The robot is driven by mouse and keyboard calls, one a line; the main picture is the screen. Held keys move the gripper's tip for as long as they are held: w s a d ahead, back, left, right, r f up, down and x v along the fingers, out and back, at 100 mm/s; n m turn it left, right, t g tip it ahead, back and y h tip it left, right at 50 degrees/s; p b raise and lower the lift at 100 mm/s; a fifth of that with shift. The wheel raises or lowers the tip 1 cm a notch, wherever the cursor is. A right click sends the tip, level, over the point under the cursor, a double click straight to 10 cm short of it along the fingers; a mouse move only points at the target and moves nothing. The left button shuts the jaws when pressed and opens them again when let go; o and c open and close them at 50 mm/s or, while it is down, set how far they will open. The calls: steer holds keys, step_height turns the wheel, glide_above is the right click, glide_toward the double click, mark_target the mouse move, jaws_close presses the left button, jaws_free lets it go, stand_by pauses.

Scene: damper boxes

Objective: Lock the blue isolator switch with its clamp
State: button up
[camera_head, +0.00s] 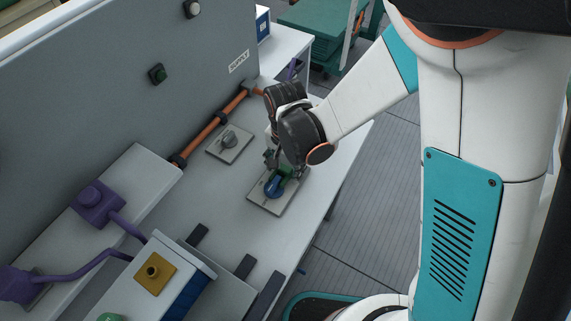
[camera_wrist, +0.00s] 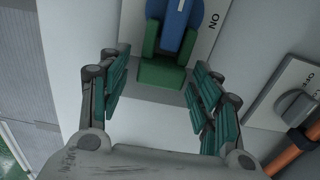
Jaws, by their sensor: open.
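The blue isolator switch (camera_head: 273,186) sits on a light plate (camera_head: 263,204) on the bench. In the wrist view the blue handle (camera_wrist: 177,28) shows at the top, beside the letters "ON". The green clamp (camera_wrist: 161,70) is at the near end of the handle; its arms stand on both sides of it. The clamp also shows in the head view (camera_head: 286,171), partly hidden by my gripper. My gripper (camera_head: 284,170) is open above the switch. In the wrist view its fingers (camera_wrist: 158,92) stand apart on the left and right of the clamp, with gaps to it.
A grey knob (camera_head: 228,139) on a plate stands behind the switch, near an orange pipe (camera_head: 209,132). Dark bars (camera_head: 245,266) and a box with a yellow plate (camera_head: 154,272) lie toward the front. A tall grey panel (camera_head: 120,90) bounds the bench.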

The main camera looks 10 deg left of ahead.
jaws_close()
steer(key=w, duration=0.1)
steer(key=w+d, duration=0.1)
steer(key=w, duration=0.1)
steer(key=shift+w+d, duration=0.15)
steer(key=shift+d, duration=0.05)
jaws_free()
step_height(320, 180, up, 12)
stand_by(0.7)
steer(key=shift+r, duration=0.1)
